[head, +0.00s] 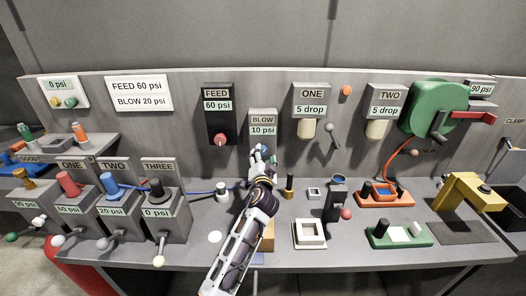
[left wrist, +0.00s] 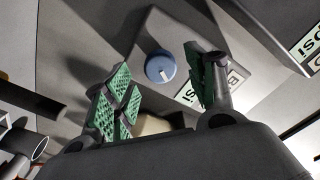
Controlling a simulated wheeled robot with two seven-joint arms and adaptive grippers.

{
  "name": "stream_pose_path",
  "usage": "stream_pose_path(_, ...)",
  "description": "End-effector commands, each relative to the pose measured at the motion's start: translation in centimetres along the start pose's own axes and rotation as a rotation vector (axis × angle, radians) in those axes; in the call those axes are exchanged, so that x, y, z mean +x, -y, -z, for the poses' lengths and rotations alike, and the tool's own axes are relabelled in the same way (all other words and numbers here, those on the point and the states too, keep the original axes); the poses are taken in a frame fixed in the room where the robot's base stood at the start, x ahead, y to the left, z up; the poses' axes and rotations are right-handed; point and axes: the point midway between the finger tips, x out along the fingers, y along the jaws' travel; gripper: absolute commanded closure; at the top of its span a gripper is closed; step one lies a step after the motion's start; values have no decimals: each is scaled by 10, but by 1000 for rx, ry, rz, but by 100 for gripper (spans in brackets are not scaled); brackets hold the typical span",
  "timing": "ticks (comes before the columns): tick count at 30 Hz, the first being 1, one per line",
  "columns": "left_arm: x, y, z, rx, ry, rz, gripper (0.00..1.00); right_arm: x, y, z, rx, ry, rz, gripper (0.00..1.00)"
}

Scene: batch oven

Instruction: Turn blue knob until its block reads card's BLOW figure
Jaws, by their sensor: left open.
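The white card (head: 139,93) on the back panel reads FEED 60 psi and BLOW 20 psi. The grey BLOW block (head: 263,123) reads 10 psi. The blue knob (left wrist: 159,68), with a white pointer mark, is on this block's face in the left wrist view; in the head view my gripper mostly hides it. My left gripper (head: 261,155) is just in front of the block. In the left wrist view its green-padded fingers (left wrist: 160,88) are spread apart, with the knob showing between them and beyond, apparently not touched. My right gripper is not in view.
The black FEED block (head: 218,110) with a red knob reads 60 psi, close left of BLOW. The ONE block (head: 311,100) is to the right. Several lever boxes stand at the left. The bench below holds a white square frame (head: 309,244), an orange tray and a green tray.

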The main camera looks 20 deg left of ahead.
Motion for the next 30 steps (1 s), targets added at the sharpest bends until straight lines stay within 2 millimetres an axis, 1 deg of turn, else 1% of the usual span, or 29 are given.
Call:
stream_pose_path(6,20,1,1,1,0,1,44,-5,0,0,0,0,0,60)
stream_pose_path(12,33,1,0,1,0,1,44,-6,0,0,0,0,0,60)
stream_pose_path(17,37,1,0,1,1,0,44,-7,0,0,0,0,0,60)
stream_pose_path(26,38,0,0,1,0,0,44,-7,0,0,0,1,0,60)
stream_pose_path(30,38,0,0,0,0,0,62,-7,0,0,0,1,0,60)
